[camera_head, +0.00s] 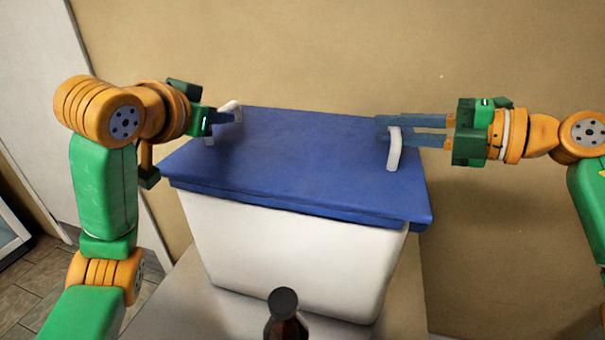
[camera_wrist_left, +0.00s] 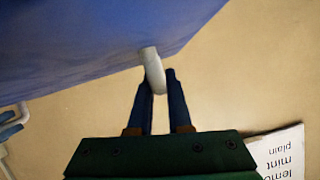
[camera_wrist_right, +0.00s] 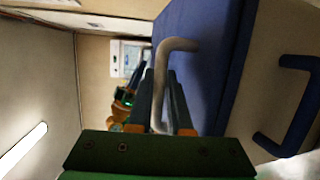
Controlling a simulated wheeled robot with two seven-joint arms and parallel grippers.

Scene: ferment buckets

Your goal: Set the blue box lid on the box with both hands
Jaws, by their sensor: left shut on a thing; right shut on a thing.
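The blue lid (camera_head: 300,155) lies flat over the top of the white box (camera_head: 290,250), its edges overhanging slightly. Whether it is fully seated or a small gap remains, I cannot tell. My left gripper (camera_head: 228,116) is shut on the lid's left white handle (camera_head: 231,106), which sits between the fingers in the left wrist view (camera_wrist_left: 153,75). My right gripper (camera_head: 388,129) is shut on the right white handle (camera_head: 394,152); the right wrist view shows this handle (camera_wrist_right: 172,46) between the fingers. A blue side handle (camera_wrist_right: 295,105) shows on the box.
The box stands on a pale table (camera_head: 190,295). A dark-capped bottle (camera_head: 286,318) stands in front of it. A wall (camera_head: 330,50) is close behind. A paper sign with flavour names (camera_wrist_left: 278,152) shows in the left wrist view. Tiled floor is at left.

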